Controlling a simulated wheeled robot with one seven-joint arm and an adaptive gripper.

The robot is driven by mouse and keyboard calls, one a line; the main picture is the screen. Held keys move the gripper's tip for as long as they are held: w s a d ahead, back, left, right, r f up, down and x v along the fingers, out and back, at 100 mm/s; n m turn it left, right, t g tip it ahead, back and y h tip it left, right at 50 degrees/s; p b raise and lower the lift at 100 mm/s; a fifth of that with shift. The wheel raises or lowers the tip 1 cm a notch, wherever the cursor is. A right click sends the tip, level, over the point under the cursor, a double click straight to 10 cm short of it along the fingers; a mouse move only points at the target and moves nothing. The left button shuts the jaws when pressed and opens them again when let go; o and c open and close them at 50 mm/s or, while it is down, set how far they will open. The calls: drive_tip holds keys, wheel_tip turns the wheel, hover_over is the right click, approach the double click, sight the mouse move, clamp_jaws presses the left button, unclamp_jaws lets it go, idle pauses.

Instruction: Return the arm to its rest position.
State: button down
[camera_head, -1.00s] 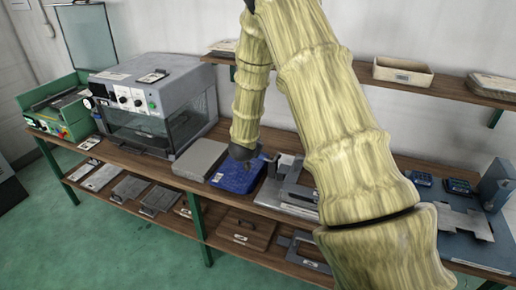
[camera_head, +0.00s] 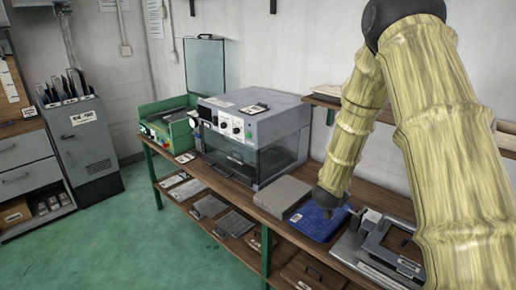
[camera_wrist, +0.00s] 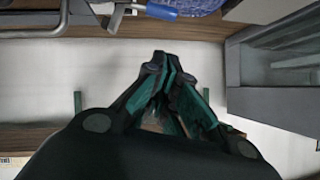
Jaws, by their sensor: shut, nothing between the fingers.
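My arm, clad in yellow-green bamboo-like segments, hangs over the bench at the right in the head view. My gripper (camera_head: 328,204) is a small dark shape at its lower end, over or in front of a blue panel (camera_head: 315,226); the gap between them cannot be judged. In the wrist view my gripper (camera_wrist: 163,62) has its dark and teal fingers drawn together at the tips, with nothing held. A blue piece (camera_wrist: 205,6) shows at the top edge there.
A grey oven-like machine (camera_head: 256,138) and a green machine (camera_head: 168,124) stand left on the wooden bench. A grey slab (camera_head: 282,196) lies beside the blue panel, a grey metal fixture (camera_head: 385,250) to its right. A shelf (camera_head: 322,101) is behind my arm. The green floor (camera_head: 150,245) is clear.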

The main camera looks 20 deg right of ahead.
drive_tip(key=s+a+f+n+g+y, duration=0.1)
drive_tip(key=s+a+f+n+y, duration=0.25)
drive_tip(key=s+a+f, duration=0.65)
drive_tip(key=s+a+f+n+g+y, duration=0.15)
drive_tip(key=s+a+f+n, duration=0.45)
drive_tip(key=f, duration=0.7)
drive_tip(key=s+a+f+n+g+y, duration=0.1)
drive_tip(key=s+a+f, duration=0.2)
drive_tip(key=s, duration=0.6)
drive_tip(key=s+a+f+n+g+y, duration=0.1)
drive_tip(key=s+a+f+g, duration=0.1)
drive_tip(key=s+a, duration=0.5)
drive_tip(key=s+a+f+n+g+y, duration=0.2)
drive_tip(key=s+a+f, duration=0.2)
drive_tip(key=s, duration=0.6)
drive_tip(key=shift+s+a+f, duration=0.15)
drive_tip(key=shift+s+a, duration=0.15)
drive_tip(key=shift+a, duration=0.3)
drive_tip(key=shift+d, duration=0.1)
